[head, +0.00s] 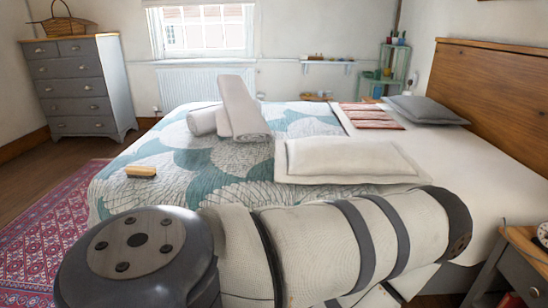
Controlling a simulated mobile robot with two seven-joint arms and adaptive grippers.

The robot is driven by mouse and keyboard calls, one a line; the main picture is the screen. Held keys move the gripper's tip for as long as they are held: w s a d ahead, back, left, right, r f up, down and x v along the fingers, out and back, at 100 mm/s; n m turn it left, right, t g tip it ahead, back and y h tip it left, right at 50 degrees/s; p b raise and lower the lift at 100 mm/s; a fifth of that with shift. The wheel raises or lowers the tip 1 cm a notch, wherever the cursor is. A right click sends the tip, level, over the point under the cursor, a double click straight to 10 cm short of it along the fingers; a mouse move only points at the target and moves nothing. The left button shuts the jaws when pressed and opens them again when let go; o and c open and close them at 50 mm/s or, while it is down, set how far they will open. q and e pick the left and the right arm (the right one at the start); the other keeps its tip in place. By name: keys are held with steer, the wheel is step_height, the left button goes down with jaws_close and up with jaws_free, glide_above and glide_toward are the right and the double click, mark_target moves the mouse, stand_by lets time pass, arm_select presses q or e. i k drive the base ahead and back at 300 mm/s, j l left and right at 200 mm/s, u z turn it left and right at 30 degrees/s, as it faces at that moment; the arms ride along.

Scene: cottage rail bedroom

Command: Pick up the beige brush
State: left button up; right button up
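The beige brush (141,170) lies on the near left part of the bed, on the patterned cover. It is a small tan block with a paler strip beneath. Nothing touches it but the cover. One of my arms crosses the foreground and hides the near side of the bed. Neither of my grippers shows in the head view.
The bed (166,190) bears rolled towels (240,115), a white pillow (345,157) and a grey pillow (425,109). A grey dresser (75,90) stands at the back left. A bedside table (520,262) is at the right. The red rug (50,235) is clear.

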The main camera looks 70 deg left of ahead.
mark_target(143, 172)
steer(key=u, duration=3.25)
